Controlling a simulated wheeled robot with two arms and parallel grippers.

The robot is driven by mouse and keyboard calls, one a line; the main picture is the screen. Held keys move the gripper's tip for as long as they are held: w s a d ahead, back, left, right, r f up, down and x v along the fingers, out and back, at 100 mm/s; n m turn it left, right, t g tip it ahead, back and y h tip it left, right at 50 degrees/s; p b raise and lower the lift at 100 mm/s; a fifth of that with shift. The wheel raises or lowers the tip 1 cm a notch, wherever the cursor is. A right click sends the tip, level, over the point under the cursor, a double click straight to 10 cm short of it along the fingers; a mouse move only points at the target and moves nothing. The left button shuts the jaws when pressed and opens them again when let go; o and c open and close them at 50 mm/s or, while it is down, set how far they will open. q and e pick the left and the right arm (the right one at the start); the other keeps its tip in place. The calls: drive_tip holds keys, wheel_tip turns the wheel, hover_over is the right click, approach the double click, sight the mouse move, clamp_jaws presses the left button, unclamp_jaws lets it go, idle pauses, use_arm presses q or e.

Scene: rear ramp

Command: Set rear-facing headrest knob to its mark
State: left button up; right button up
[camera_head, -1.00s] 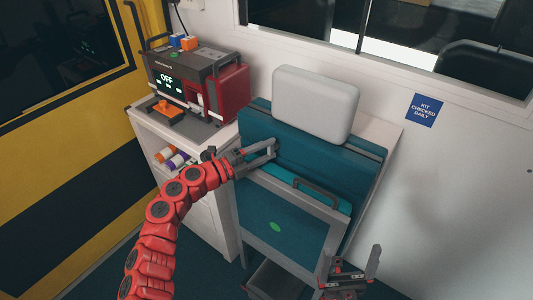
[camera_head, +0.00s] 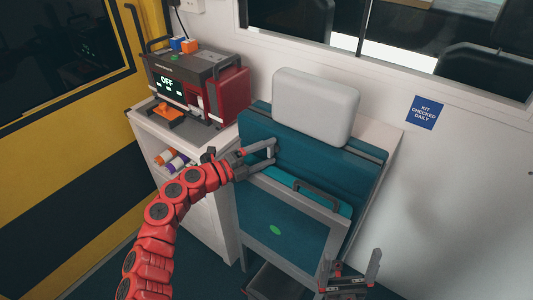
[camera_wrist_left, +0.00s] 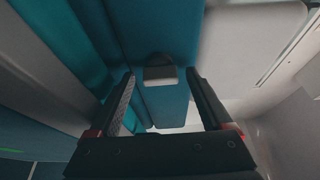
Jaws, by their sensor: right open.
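The teal seat backrest (camera_head: 350,167) carries a pale grey headrest (camera_head: 316,105) at its top. In the left wrist view, a dark knob (camera_wrist_left: 159,73) with a grey front face sits on the teal panel. My left gripper (camera_head: 273,152) reaches the left side of the backrest. In the left wrist view its two fingers are apart, one on each side of the knob, with a gap to it on both sides. In the head view the gripper largely hides the knob, and no mark is clear. My right gripper (camera_head: 349,266) is open and empty at the lower right, in front of the seat.
A grey and red device (camera_head: 190,85) reading OFF stands on a white cabinet (camera_head: 207,214) to the left, with small bottles (camera_head: 172,160) on a shelf. A grey handle (camera_head: 316,193) is on the seat. A grey bin (camera_head: 275,282) is below.

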use_arm(q)
drive_tip(key=b+v, duration=0.2)
drive_tip(key=v, duration=1.5)
drive_tip(key=shift+a+b, duration=0.25)
drive_tip(key=shift+b, duration=0.15)
